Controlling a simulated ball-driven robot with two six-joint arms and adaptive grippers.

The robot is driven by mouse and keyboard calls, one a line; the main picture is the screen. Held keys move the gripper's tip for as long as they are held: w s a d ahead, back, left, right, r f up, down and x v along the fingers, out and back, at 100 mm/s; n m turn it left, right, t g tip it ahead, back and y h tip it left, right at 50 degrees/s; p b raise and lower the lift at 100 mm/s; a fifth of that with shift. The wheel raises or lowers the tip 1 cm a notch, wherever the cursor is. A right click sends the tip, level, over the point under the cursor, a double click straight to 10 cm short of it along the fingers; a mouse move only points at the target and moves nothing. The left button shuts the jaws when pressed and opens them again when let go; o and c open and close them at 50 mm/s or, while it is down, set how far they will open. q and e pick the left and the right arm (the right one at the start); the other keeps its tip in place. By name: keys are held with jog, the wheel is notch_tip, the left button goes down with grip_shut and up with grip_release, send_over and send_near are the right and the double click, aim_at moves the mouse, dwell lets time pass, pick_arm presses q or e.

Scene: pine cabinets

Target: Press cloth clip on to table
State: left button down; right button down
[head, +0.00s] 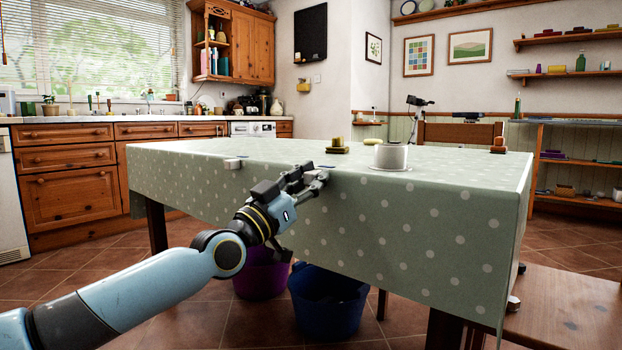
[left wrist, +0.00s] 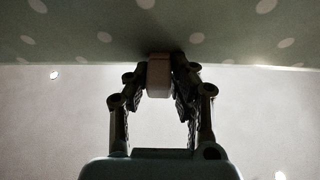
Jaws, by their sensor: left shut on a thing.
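My left gripper (head: 312,178) is at the near edge of the table, in front of the hanging green polka-dot tablecloth (head: 430,230). In the left wrist view the gripper (left wrist: 158,85) is shut on a small pale block-shaped cloth clip (left wrist: 158,75). The clip's far end meets or lies very close to the cloth (left wrist: 90,25); I cannot tell whether it grips the edge. In the head view my fingers mostly hide this clip. Another pale clip (head: 233,163) sits on the table's edge to the left. My right gripper is not in view.
A purple tub (head: 260,275) and a blue tub (head: 328,302) are below the table. A wooden bench (head: 570,315) is at the right.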

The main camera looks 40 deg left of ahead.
pick_arm(q)
jog(key=c, duration=1.1)
grip_release()
jog(key=shift+w, duration=0.15)
jog(key=shift+f, duration=0.1)
jog(key=p+v, duration=0.1)
jog(key=v, duration=0.4)
jog(key=r+v, duration=0.1)
jog(key=v, duration=0.4)
jog(key=p+v, duration=0.1)
jog(key=v, duration=0.4)
jog(key=shift+s+d+r+p, duration=0.1)
jog(key=shift+s+p, duration=0.2)
jog(key=shift+s, duration=0.3)
